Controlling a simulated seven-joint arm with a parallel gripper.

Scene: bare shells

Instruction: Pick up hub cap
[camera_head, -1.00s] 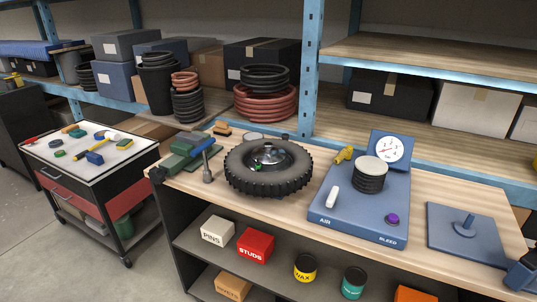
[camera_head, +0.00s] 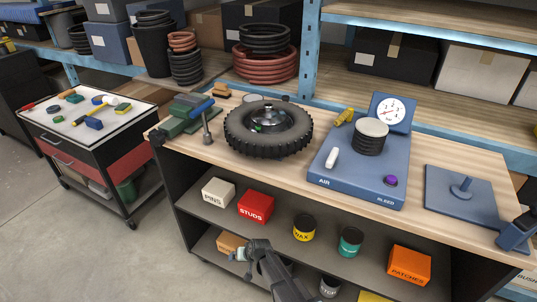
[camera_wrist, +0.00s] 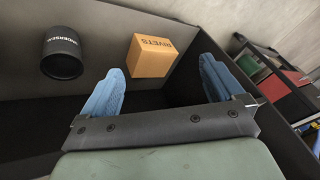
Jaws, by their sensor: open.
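A shiny domed metal piece that looks like the hub cap (camera_head: 277,117) sits in the middle of the black knobbly tyre (camera_head: 240,143), which lies flat on the workbench top. My gripper (camera_head: 238,254) is low in front of the bench, at the lower shelf, below and well apart from the tyre. In the wrist view, my gripper's (camera_wrist: 161,68) two blue fingers are spread wide with nothing held. The orange rivets box (camera_wrist: 150,56) shows beyond and between them. The hub cap is not in the wrist view.
The shelf edge, pins box (camera_head: 218,192) and red studs box (camera_head: 256,206) lie between my gripper and the bench top. An underseal tin (camera_wrist: 62,55) stands on the lower shelf.

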